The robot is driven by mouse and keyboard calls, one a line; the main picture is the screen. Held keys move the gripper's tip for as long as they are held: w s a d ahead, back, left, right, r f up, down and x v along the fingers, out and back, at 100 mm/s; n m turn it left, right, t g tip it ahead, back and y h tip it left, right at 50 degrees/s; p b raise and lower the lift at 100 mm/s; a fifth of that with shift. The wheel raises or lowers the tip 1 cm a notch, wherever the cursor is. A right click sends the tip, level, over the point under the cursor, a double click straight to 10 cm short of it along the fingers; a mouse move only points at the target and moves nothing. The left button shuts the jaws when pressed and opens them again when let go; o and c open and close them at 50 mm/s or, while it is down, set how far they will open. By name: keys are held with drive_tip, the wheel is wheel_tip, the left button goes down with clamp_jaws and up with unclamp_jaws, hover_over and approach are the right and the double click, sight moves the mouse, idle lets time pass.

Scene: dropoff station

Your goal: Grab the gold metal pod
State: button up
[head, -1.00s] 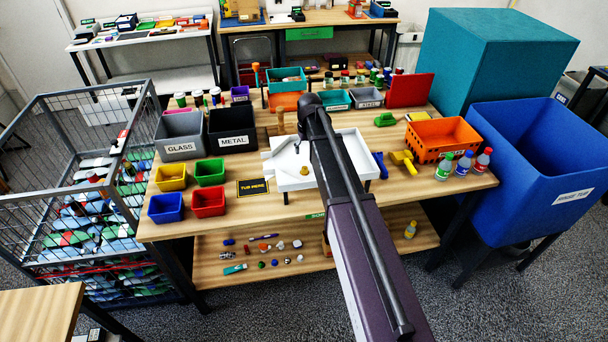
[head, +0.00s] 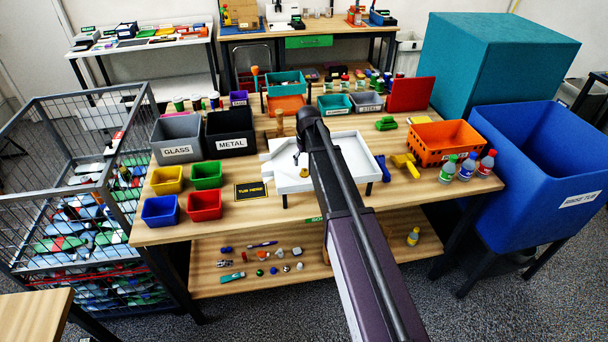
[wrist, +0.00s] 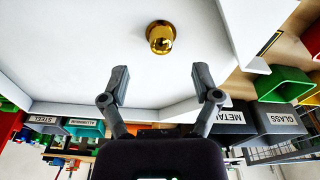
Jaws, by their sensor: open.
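The gold metal pod (wrist: 161,37) is small, round and shiny. It sits on the white tray (wrist: 75,45) in the wrist view, just beyond my fingertips and about centred between them. In the head view the pod (head: 304,173) shows partly, close to my arm, on the white tray (head: 350,150) on the sorting table. My gripper (wrist: 161,75) is open and empty, its two grey fingers spread wide apart. It is apart from the pod. In the head view my arm hides most of the gripper.
The tray has raised walls. Left of it stand the METAL bin (head: 230,145), the GLASS bin (head: 178,151) and several small coloured bins. An orange crate (head: 447,142) and bottles (head: 468,165) stand to the right. A blue tub (head: 545,150) is beside the table.

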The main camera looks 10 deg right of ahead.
sight(304, 169)
drive_tip(key=shift+f, duration=0.15)
drive_tip(key=shift+w+a+f+b, duration=0.1)
drive_tip(key=shift+w+f+b, duration=0.05)
drive_tip(key=shift+f+b, duration=1.15)
drive_tip(key=shift+w+a+f+b, duration=0.1)
drive_tip(key=shift+f+b, duration=1.05)
drive_tip(key=shift+b, duration=0.15)
drive_tip(key=c, duration=0.8)
